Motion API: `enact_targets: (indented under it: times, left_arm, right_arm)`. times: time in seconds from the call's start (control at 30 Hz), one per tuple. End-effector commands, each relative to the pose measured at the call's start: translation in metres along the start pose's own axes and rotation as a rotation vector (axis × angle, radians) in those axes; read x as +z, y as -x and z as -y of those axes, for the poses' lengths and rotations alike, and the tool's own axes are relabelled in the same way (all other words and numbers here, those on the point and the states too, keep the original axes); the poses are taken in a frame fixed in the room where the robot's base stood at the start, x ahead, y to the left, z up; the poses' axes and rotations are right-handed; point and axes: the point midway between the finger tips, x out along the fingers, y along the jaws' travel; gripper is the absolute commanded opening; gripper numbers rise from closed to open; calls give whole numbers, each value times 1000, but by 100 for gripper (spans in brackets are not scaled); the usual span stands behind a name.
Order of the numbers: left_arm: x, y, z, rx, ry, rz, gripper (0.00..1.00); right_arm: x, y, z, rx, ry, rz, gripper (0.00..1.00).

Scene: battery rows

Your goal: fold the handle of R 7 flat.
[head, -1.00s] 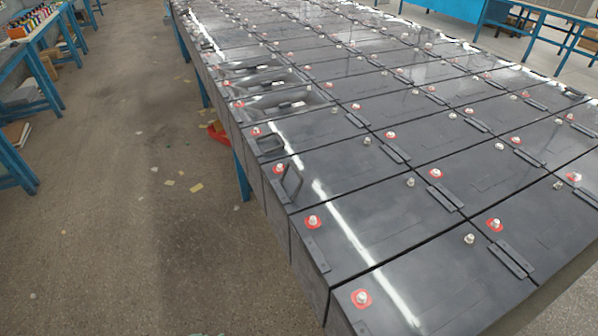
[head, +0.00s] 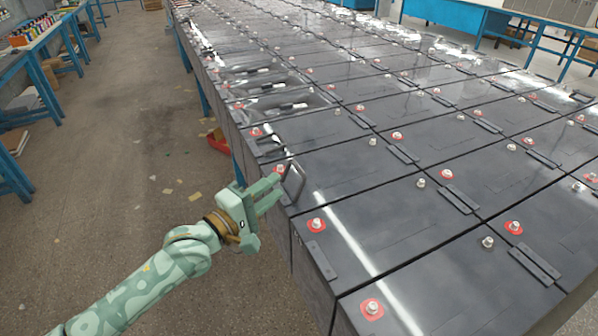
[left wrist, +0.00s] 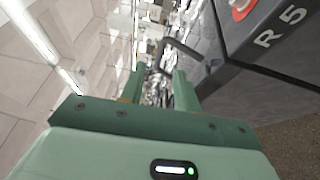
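A black loop handle (head: 293,183) stands raised at the left end of a black battery (head: 345,186) in the near part of the row. My left gripper (head: 277,189) is open, its fingertips just left of this handle and close to it; I cannot tell if they touch. In the left wrist view the open fingers (left wrist: 160,78) have nothing clear between them. A dark bar (left wrist: 182,52), probably the handle, shows just beyond the fingertips. A battery there (left wrist: 268,58) reads R 5. No R 7 label is readable. My right gripper is out of view.
Batteries with red and grey terminals fill the long table, closely packed. Another handle (head: 270,145) shows on the battery behind. Open floor (head: 130,180) with scraps lies left of the row. A red tray (head: 218,141) sits near a table leg.

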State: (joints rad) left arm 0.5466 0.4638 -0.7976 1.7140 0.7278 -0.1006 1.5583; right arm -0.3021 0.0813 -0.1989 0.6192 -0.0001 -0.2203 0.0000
Motion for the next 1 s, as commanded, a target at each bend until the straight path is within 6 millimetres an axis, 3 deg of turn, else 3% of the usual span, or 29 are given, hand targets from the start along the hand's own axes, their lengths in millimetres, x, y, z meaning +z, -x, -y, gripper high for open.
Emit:
enact_targets:
  times: [0.1,0.33,0.5,0.77,0.8,0.9,1.0]
  left_arm:
    - [0,-32,3,1,2,1,32]
    - [0,-74,3,-1,0,0,32]
    - [0,-87,2,-1,-1,-1,32]
    - [0,-89,0,-1,-2,-1,32]
    - [0,-89,0,-1,-2,-1,29]
    - [0,-89,1,-1,-2,-1,1]
    - [0,-89,1,-1,-2,-1,0]
  right_arm:
    - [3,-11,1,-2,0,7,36]
    - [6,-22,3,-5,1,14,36]
    - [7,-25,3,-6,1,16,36]
    - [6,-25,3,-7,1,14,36]
    - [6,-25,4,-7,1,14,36]
    - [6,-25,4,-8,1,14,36]
    - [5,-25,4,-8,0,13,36]
